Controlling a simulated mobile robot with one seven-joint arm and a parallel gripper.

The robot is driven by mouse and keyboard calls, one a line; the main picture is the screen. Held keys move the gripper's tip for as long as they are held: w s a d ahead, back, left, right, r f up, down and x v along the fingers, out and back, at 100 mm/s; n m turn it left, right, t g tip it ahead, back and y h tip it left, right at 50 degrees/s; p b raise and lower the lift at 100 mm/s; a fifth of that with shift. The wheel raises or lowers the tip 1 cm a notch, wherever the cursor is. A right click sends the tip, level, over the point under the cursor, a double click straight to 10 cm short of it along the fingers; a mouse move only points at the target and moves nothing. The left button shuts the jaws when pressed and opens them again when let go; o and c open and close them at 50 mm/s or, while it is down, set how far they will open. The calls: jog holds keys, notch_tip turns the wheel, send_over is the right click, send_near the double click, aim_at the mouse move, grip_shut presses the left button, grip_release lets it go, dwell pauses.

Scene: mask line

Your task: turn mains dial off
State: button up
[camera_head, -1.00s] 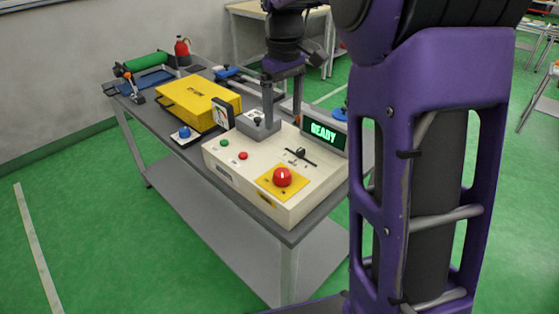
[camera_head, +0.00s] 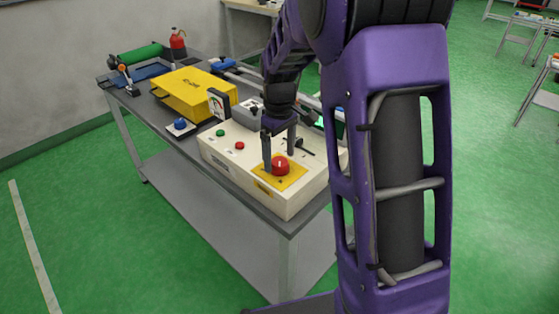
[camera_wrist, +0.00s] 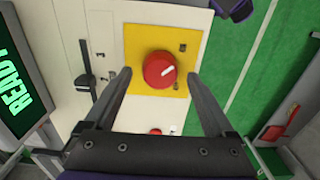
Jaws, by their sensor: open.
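The mains dial is a round red knob (camera_head: 280,166) with a white mark, set on a yellow plate (camera_head: 292,180) at the front corner of a cream control box (camera_head: 285,206). My gripper (camera_head: 280,162) is open, pointing down over the yellow plate. In the wrist view its fingertips (camera_wrist: 160,75) lie to the left and right of the knob, with gaps on both sides. I cannot tell whether they are down to the knob's height.
A green button (camera_head: 220,132) and a smaller red button (camera_head: 240,145) sit on the box. A black slide lever (camera_wrist: 86,63) and a READY screen (camera_wrist: 17,80) are beside the plate. A yellow case (camera_head: 190,92) and a blue knob (camera_head: 180,124) stand farther back on the bench.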

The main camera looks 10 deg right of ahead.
jog(key=shift+f, duration=0.75)
jog(key=c, duration=1.4)
